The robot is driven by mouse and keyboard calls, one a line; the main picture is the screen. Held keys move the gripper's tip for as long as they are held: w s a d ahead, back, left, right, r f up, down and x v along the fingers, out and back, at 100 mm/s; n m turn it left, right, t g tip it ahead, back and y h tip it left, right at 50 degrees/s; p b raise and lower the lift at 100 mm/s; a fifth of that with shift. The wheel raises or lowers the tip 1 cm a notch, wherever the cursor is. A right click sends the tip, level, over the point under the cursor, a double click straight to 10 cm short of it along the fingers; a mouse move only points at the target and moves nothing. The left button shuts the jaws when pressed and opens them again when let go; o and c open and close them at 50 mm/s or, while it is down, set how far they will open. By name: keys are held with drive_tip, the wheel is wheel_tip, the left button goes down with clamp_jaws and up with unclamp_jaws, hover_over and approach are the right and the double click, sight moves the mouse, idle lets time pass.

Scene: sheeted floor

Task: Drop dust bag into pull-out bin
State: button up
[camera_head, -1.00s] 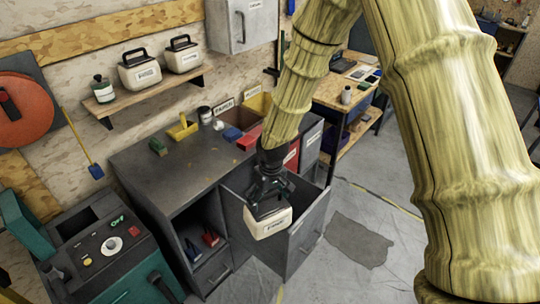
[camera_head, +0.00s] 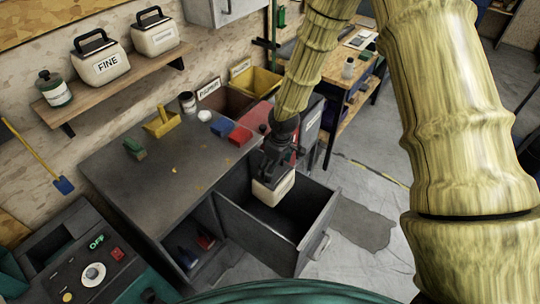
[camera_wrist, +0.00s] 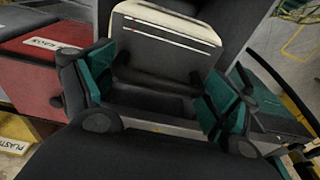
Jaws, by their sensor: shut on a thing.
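The dust bag (camera_head: 272,190) is a cream block with a dark top and black handle. My gripper (camera_head: 279,160) is shut on it and holds it upright. In the wrist view, the bag's cream edge (camera_wrist: 165,22) shows at the top, and its black handle lies between the green-padded fingers of my gripper (camera_wrist: 157,88). The pull-out bin (camera_head: 258,238) is a grey drawer pulled out of the bench. The bag hangs within the bin's opening in the head view, near its back left side; I cannot tell how far below the rim it is.
A red bin (camera_head: 255,117) stands behind my gripper. Cream containers (camera_head: 101,66) stand on the wall shelf. Floor right of the bin is clear.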

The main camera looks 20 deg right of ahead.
sight(275, 173)
drive_tip(key=shift+w+d+f, duration=0.1)
drive_tip(key=shift+f+b, duration=0.5)
drive_tip(key=shift+b, duration=0.1)
drive_tip(key=f+b, duration=0.1)
drive_tip(key=f, duration=0.1)
drive_tip(key=shift+a+f+b, duration=0.2)
drive_tip(key=shift+f+b, duration=0.9)
drive_tip(key=shift+f, duration=0.25)
drive_tip(key=o, duration=1.5)
drive_tip(key=shift+c, duration=0.2)
drive_tip(key=shift+r, duration=0.1)
wheel_tip(275, 173, up, 12)
drive_tip(key=s+d, duration=0.1)
drive_tip(key=shift+s, duration=0.15)
